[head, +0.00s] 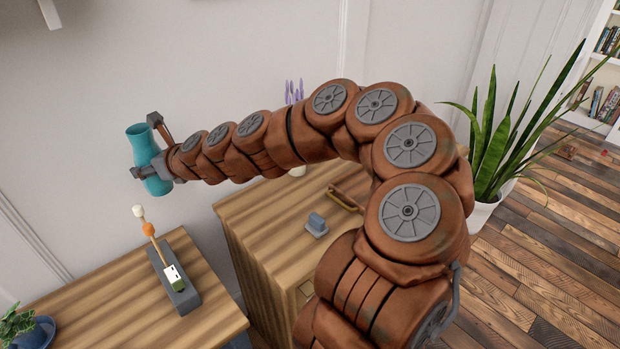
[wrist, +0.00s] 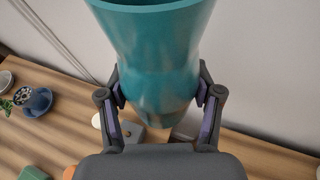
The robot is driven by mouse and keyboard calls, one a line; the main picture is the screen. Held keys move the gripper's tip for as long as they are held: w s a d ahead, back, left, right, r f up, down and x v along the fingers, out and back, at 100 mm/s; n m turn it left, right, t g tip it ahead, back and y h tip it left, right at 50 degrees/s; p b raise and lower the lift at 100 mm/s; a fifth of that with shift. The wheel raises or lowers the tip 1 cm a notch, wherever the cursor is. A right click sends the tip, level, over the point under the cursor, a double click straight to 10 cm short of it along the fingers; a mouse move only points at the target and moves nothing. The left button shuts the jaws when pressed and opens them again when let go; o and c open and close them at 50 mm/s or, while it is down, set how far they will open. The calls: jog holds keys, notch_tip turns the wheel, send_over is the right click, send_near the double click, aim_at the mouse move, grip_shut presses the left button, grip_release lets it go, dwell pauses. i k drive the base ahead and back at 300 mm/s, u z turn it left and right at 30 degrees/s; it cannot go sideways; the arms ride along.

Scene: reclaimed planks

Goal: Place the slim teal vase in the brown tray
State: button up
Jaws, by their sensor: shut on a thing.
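The slim teal vase (head: 138,143) is in my gripper (head: 152,176), held upright with a slight tilt in the air, above and beyond the left wooden surface. In the wrist view the vase (wrist: 155,55) fills the upper middle, between the two fingers of my gripper (wrist: 160,100); its open rim is at the top. A brown, low object with a yellowish edge (head: 346,199) lies on the right wooden cabinet, partly hidden by my arm; it may be the brown tray, but I cannot tell for sure.
A grey block (head: 180,285) with a ball-topped stick and a small white-green item stands on the left surface (head: 110,310). A blue plant pot (head: 38,332) is at its left. A small grey object (head: 316,224) is on the right cabinet (head: 262,225). A tall plant (head: 495,150) stands right.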

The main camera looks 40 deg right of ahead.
aim_at(359, 192)
jog(key=k, duration=0.3)
jog(key=z, duration=0.8)
jog(key=i, duration=0.45)
jog(key=u, duration=0.05)
